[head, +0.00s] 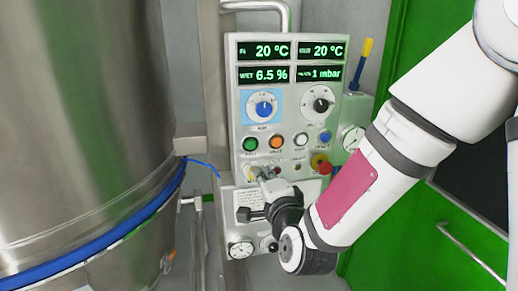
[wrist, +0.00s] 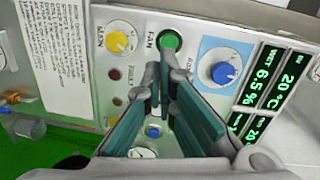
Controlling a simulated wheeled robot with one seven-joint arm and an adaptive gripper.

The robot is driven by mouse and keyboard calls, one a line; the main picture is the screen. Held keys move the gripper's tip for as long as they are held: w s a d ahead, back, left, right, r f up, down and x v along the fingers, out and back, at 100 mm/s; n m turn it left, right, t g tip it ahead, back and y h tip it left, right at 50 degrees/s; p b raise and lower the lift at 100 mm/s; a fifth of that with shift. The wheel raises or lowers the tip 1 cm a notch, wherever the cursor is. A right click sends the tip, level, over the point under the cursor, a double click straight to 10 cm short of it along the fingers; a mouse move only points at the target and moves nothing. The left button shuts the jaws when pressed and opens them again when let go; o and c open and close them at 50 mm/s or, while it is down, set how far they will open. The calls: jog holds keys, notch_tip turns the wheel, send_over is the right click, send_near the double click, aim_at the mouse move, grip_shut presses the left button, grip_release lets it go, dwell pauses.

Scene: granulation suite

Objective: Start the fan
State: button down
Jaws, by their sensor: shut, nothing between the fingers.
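The control panel (head: 288,120) stands upright in the middle of the head view. Its green button (head: 250,144) is leftmost in the button row. My gripper (head: 262,174) is shut and empty, just below the green button in the head view.
A blue knob (head: 264,106) on a blue square sits above the green button. Orange (head: 276,141), white and blue buttons are to its right. A yellow knob (wrist: 121,42) lies beside it in the wrist view. A large steel vessel (head: 85,130) fills the left.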

aim_at(252, 143)
jog(key=shift+s+d+r+m+t, duration=0.2)
jog(key=shift+r+m+t, duration=0.1)
jog(key=shift+m, duration=0.25)
jog(key=shift+s+d+r+m+t, duration=0.1)
jog(key=shift+s+r+m+t, duration=0.15)
jog(key=shift+m, duration=0.3)
jog(key=shift+w, duration=0.2)
jog(key=x, duration=1.3)
jog(key=shift+w+f+p, duration=0.1)
jog(key=shift+w+p, duration=0.25)
jog(key=shift+w, duration=0.05)
jog(key=shift+w, duration=0.1)
jog(key=shift+w+a+b, duration=0.25)
jog(key=shift+w+b, duration=0.15)
jog(key=shift+w, duration=0.3)
jog(key=shift+d+r+h, duration=0.1)
jog(key=shift+r+h, duration=0.1)
jog(key=shift+h, duration=0.1)
